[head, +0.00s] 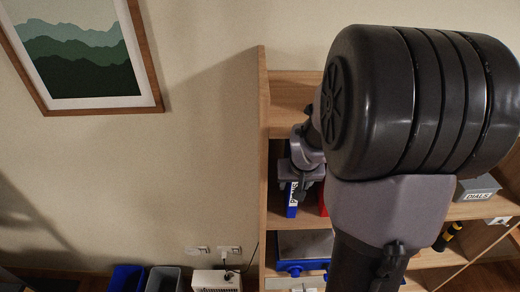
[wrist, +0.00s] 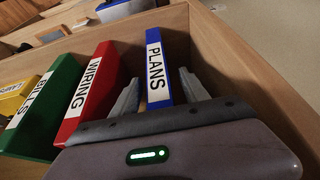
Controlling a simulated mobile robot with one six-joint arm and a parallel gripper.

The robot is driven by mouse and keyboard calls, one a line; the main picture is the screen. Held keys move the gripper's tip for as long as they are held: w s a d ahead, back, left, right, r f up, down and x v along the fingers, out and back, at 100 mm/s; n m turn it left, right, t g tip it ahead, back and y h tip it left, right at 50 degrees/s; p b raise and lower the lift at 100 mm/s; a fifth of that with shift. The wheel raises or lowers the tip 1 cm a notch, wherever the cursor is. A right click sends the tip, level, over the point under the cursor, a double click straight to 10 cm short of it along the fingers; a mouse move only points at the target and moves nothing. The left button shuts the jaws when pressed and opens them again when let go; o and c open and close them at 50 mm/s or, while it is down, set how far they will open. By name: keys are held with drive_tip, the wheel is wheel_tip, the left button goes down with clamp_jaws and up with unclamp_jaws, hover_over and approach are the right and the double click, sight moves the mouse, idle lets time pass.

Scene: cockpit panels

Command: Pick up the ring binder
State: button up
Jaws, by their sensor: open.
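A blue ring binder (wrist: 167,69) labelled PLANS stands in a wooden shelf compartment in the wrist view. My gripper (wrist: 159,92) is open, with one finger on each side of the blue binder. I cannot tell whether the fingers touch it. A red binder (wrist: 99,82) labelled WIRING stands to its left, then a green binder (wrist: 48,105) and a yellow one (wrist: 14,100). In the head view the blue binder (head: 292,199) shows below my gripper (head: 300,180), and my arm hides much of the shelf.
The wooden shelf unit (head: 263,150) has a side wall close to the right of the blue binder in the wrist view. A grey box (head: 477,187) labelled DIALS sits on the shelf at the right. Blue and grey bins (head: 128,278) stand low at the left.

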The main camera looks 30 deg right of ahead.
drive_tip(key=shift+s, duration=0.1)
drive_tip(key=shift+c, duration=1.1)
clamp_jaws()
drive_tip(key=shift+w+d, duration=0.1)
drive_tip(key=shift+w, duration=0.15)
